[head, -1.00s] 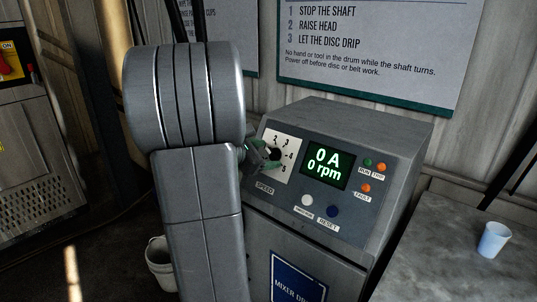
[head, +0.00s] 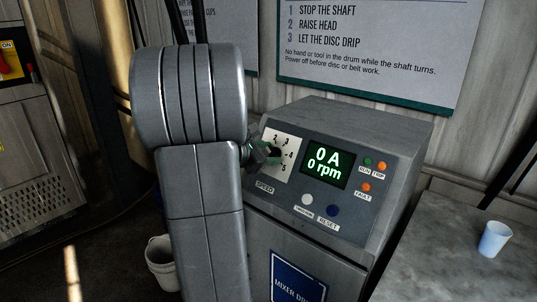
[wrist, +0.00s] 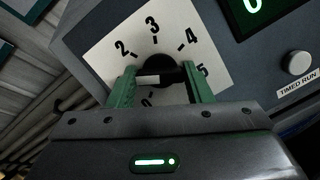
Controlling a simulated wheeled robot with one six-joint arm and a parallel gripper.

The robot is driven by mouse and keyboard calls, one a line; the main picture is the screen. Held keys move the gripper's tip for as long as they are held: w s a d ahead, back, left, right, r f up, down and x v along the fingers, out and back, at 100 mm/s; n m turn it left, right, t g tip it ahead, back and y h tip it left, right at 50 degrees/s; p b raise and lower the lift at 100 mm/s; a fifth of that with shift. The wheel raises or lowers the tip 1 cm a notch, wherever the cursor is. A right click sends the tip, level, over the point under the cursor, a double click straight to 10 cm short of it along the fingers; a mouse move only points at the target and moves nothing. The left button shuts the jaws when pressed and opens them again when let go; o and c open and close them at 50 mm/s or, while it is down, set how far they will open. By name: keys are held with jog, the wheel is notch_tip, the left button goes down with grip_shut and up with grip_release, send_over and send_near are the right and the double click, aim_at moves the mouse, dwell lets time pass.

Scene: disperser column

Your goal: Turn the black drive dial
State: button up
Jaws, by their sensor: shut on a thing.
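The black drive dial (wrist: 164,68) sits on a white scale plate (wrist: 112,45) marked SPEED in the head view. My gripper (wrist: 160,82) has its two green fingers on either side of the dial and is shut on it. A pale bar shows across the dial's front between the fingers, lying nearly level in the wrist view. The numbers 2, 3, 4, 5 and a 0 show around the dial; the left finger covers the area between 0 and 2. In the head view my gripper (head: 268,154) partly hides the dial.
The display (head: 327,164) reads 0 A and 0 rpm. A white button (head: 307,200), a blue reset button (head: 333,211) and small lamps share the panel. A bucket (head: 162,262) stands on the floor left of the cabinet. A cup (head: 494,239) stands on the right bench.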

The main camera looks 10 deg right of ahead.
jog(key=shift+f, duration=0.15)
jog(key=m+g+b, duration=0.1)
jog(key=m+b, duration=0.3)
jog(key=shift+f, duration=0.1)
jog(key=shift+m+b, duration=1.25)
jog(key=shift+m, duration=0.35)
jog(key=shift+r, duration=0.25)
jog(key=o, duration=1)
jog(key=v, duration=1.4)
jog(key=shift+w+r+p, duration=0.2)
jog(key=shift+r+p, duration=0.05)
jog(key=shift+p, duration=0.1)
